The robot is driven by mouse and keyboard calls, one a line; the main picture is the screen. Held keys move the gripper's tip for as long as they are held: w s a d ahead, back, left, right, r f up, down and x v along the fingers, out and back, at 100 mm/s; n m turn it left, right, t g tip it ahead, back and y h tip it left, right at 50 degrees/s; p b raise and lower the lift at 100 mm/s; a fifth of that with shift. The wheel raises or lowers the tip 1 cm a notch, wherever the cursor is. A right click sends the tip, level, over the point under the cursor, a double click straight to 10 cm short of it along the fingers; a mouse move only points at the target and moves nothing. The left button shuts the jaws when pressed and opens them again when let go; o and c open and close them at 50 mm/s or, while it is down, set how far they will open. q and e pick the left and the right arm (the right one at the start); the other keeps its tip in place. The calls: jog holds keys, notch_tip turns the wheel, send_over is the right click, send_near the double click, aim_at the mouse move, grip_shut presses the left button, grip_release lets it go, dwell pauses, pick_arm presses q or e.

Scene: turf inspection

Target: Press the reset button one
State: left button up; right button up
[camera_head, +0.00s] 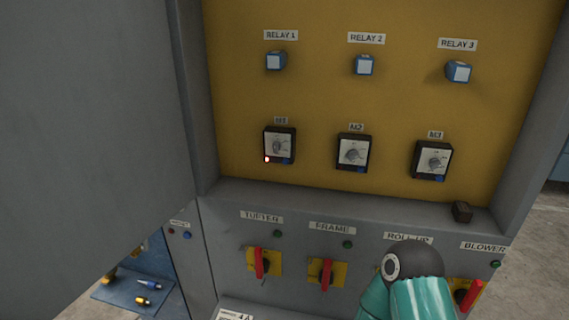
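The yellow panel (320,108) in the grey cabinet carries three black dial units in a row. The unit labelled M1 (279,146) has a lit red lamp (267,159) at its lower left and a small blue button (287,161) at its lower right. The M2 unit (353,154) and M3 unit (432,161) stand to its right, with no bright lamp showing. No reset label is readable on these units. One of my arms, teal with a dark joint, reaches in at the bottom, right of centre. Neither gripper shows.
Blue relays RELAY 1 (275,61), RELAY 2 (364,65) and RELAY 3 (458,72) sit above. Red-handled switches, such as TUFTER (260,263) and FRAME (325,273), line the lower front. A grey door (85,120) fills the left. A dark block (462,211) sits on the ledge.

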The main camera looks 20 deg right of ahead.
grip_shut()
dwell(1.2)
